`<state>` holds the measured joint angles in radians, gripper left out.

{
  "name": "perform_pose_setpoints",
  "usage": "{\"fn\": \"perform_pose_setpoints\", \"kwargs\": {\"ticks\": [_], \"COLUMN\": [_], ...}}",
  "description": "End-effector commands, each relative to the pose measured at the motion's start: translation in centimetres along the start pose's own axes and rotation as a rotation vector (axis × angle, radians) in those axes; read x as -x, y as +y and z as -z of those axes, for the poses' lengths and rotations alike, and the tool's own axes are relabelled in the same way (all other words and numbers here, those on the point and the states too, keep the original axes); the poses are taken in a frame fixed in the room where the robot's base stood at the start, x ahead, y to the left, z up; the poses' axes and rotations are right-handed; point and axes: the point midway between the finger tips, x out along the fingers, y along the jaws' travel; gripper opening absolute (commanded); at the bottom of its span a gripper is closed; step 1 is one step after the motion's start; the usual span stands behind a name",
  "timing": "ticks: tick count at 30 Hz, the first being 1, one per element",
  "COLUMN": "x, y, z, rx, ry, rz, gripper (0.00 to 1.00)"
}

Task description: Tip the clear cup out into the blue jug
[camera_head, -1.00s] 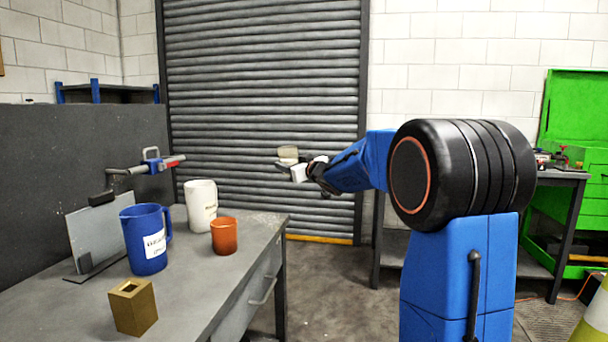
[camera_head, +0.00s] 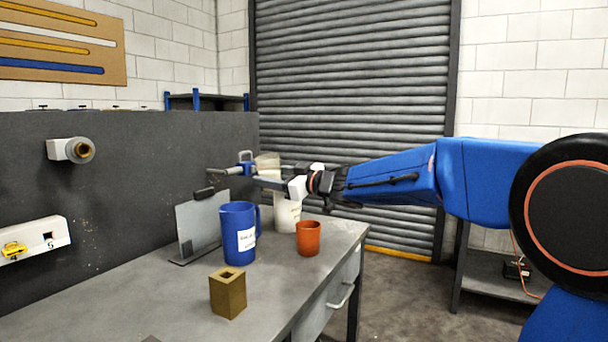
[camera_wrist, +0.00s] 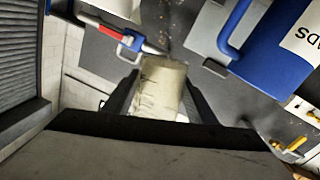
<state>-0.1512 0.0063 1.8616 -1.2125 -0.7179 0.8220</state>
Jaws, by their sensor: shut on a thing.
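The blue jug (camera_head: 238,236) stands upright on the workbench with a white label on its side. It also shows at the upper right of the wrist view (camera_wrist: 275,45). My gripper (camera_head: 279,183) is shut on the clear cup (camera_head: 267,162), which looks pale and beige. In the wrist view the cup (camera_wrist: 160,85) sits between the two dark fingers. In the head view the gripper and cup are above the bench, in front of the upper part of the white jug and to the right of the blue jug. I cannot tell the cup's contents.
A white jug (camera_head: 287,214) and an orange cup (camera_head: 308,238) stand right of the blue jug. A brass block with a square hole (camera_head: 228,293) is in front. A grey plate on a stand (camera_head: 203,224) is behind left.

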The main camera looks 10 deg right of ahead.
Motion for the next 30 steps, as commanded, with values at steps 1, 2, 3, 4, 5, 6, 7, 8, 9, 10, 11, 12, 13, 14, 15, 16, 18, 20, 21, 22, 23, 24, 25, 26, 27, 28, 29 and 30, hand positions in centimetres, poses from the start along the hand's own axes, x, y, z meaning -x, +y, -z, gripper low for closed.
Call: {"fn": "perform_pose_setpoints", "kwargs": {"ticks": [1, 2, 3, 4, 5, 6, 7, 8, 9, 10, 11, 12, 13, 14, 15, 16, 18, 20, 21, 22, 23, 24, 25, 26, 27, 28, 29, 30], "x": [-0.5, -0.8, -1.0, -1.2, -1.3, -1.5, -1.6, -1.6, -1.7, -1.8, -1.8, -1.8, -1.8, -1.9, -1.9, -1.9, -1.9, -1.9, -1.9, -2.0, -2.0, -2.0, -2.0, -2.0, -2.0, -2.0, -2.0, -2.0], "y": [-1.8, -2.6, -3.6, -4.2, -4.8, -5.5, -5.9, -6.3, -6.7, -6.9, -7.1, -7.2, -7.2, -7.2, -7.1, -7.1, -6.8, -6.7, -6.5, -6.4, -6.3, -6.2, -6.1, -6.0, -5.9, -5.9, -5.8, -5.7], "z": [0.6, 0.8, 1.1, 1.3, 1.5, 1.6, 1.8, 1.9, 2.0, 2.1, 2.1, 2.1, 2.1, 2.1, 2.1, 2.0, 1.9, 1.8, 1.8, 1.7, 1.7, 1.6, 1.6, 1.6, 1.6, 1.6, 1.6, 1.5], "rx": [0.003, 0.005, 0.007, 0.008, 0.010, 0.011, 0.012, 0.012, 0.013, 0.014, 0.017, 0.022, 0.029, 0.039, 0.054, 0.070, 0.117, 0.171, 0.210, 0.240, 0.271, 0.311, 0.342, 0.372, 0.412, 0.443, 0.473, 0.513], "ry": [0.010, 0.014, 0.019, 0.022, 0.026, 0.029, 0.032, 0.034, 0.037, 0.038, 0.039, 0.040, 0.041, 0.041, 0.042, 0.043, 0.046, 0.049, 0.052, 0.053, 0.055, 0.058, 0.060, 0.062, 0.064, 0.066, 0.068, 0.071], "rz": [0.031, 0.046, 0.063, 0.075, 0.086, 0.098, 0.105, 0.112, 0.119, 0.123, 0.126, 0.128, 0.129, 0.129, 0.129, 0.129, 0.127, 0.126, 0.124, 0.123, 0.123, 0.121, 0.121, 0.120, 0.119, 0.118, 0.117, 0.116], "gripper": [0.22, 0.22, 0.22, 0.22, 0.22, 0.22, 0.22, 0.22, 0.22, 0.22, 0.22, 0.22, 0.22, 0.22, 0.22, 0.22, 0.22, 0.22, 0.22, 0.22, 0.22, 0.22, 0.22, 0.22, 0.22, 0.22, 0.22, 0.22]}}
